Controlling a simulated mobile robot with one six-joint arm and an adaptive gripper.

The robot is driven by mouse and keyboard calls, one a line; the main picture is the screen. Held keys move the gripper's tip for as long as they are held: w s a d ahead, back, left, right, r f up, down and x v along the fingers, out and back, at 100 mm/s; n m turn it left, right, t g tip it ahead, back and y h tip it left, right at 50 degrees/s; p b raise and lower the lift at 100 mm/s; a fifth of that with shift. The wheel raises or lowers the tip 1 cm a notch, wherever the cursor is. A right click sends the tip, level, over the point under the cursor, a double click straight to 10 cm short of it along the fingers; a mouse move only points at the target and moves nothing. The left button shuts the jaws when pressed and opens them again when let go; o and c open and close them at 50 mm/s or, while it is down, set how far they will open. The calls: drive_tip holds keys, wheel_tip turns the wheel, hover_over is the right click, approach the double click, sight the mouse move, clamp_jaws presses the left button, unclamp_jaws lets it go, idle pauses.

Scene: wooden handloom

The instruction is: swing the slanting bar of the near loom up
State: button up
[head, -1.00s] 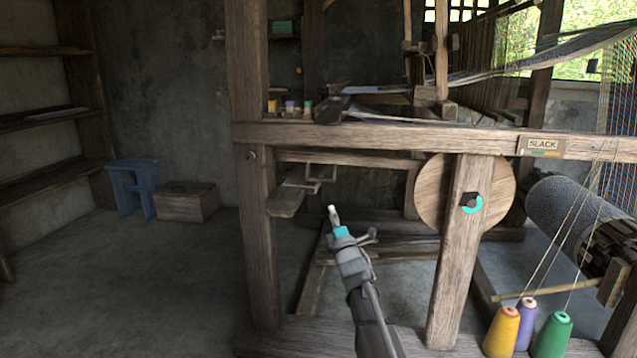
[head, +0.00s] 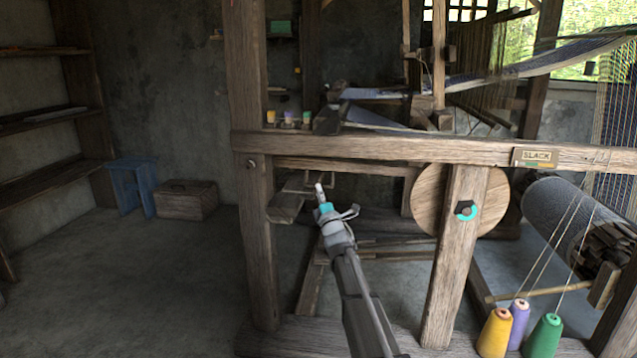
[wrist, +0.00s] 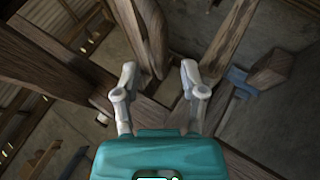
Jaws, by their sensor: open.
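The near loom is a wooden frame with a top rail (head: 400,147) and upright posts. A thin wooden bar (head: 345,167) runs under the rail, dropping slightly to the right. A short board (head: 286,207) juts forward and down at its left; I cannot tell for sure which is the slanting bar. My gripper (head: 336,203) is open and empty, in front of the loom opening, right of the short board. In the wrist view, my open fingers (wrist: 160,78) point at crossing wooden beams; a dark timber lies between and beyond the fingertips. No contact shows.
The left post (head: 250,220) and right post (head: 455,250) flank my arm. A round wooden disc (head: 432,200) sits behind the right post. Yarn cones (head: 519,325) stand at lower right. A blue stool (head: 130,185) and wooden box (head: 187,199) are left; floor there is clear.

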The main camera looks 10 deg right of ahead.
drive_tip(key=shift+p+x, duration=0.45)
drive_tip(key=shift+x, duration=0.85)
drive_tip(key=shift+c, duration=0.3)
clamp_jaws()
